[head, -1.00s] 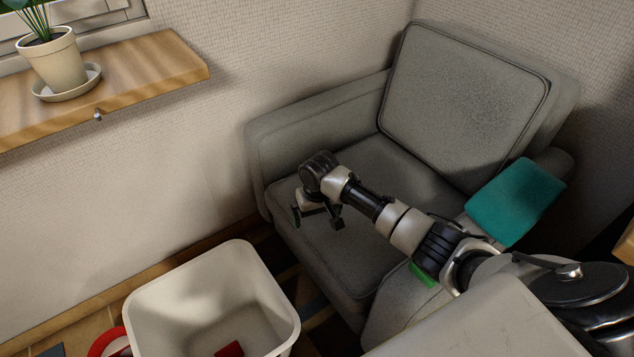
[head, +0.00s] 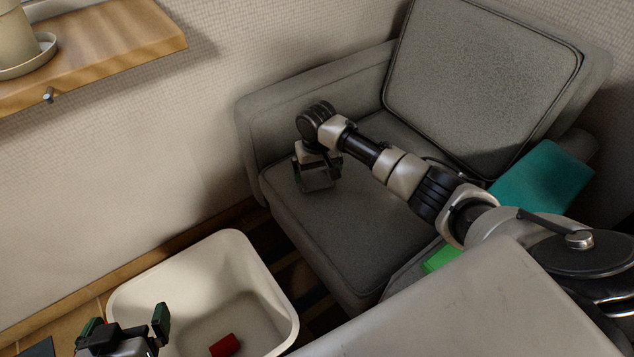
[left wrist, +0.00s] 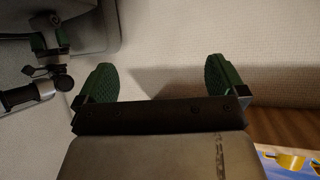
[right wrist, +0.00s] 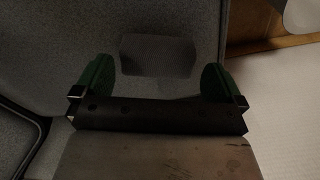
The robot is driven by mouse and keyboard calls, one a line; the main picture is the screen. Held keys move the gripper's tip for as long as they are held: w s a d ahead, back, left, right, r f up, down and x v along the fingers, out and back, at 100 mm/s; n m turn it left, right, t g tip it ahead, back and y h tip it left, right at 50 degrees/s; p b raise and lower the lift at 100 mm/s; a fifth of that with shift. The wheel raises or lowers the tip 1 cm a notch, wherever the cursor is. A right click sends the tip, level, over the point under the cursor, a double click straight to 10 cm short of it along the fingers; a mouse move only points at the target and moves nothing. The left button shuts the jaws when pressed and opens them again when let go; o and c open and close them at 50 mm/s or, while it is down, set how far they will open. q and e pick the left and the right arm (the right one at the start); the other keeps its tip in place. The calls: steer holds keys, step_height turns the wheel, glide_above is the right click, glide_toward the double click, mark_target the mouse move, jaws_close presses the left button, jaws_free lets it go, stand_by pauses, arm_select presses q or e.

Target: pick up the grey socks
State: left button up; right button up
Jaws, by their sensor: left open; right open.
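The grey socks (right wrist: 158,55) look like a dark grey folded bundle lying on the armchair seat (head: 345,235). In the right wrist view they lie between and just beyond the two green fingertips of my right gripper (right wrist: 156,72), which is open and empty. In the head view the right gripper (head: 318,166) is over the front left of the seat, with the socks (head: 318,180) partly hidden by it. Whether the fingers touch them I cannot tell. My left gripper (head: 126,325) is open and empty, over the white bin's near left side.
A white bin (head: 265,262) with a red item (head: 225,345) inside stands left of the armchair. A teal cloth (head: 545,178) lies at the chair's right, with a green item (head: 440,258) nearer. A wooden shelf (head: 120,45) with a pot (head: 15,40) is on the wall.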

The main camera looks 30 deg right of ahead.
mark_target(318, 176)
steer(key=shift+f, duration=0.3)
step_height(318, 176, down, 4)
steer(key=b, duration=0.2)
steer(key=shift+d+f+b, duration=0.1)
steer(key=shift+b, duration=0.25)
arm_select(q)
steer(key=w+d+r+t+h, duration=0.2)
steer(key=w+r+t, duration=0.1)
steer(key=r+t, duration=0.4)
steer(key=shift+d+r+t+h, duration=0.2)
steer(key=shift+r+t+h, duration=0.15)
steer(key=shift+r, duration=0.3)
arm_select(e)
steer(key=shift+f, duration=0.25)
steer(key=c, duration=0.6)
steer(key=shift+r, duration=0.15)
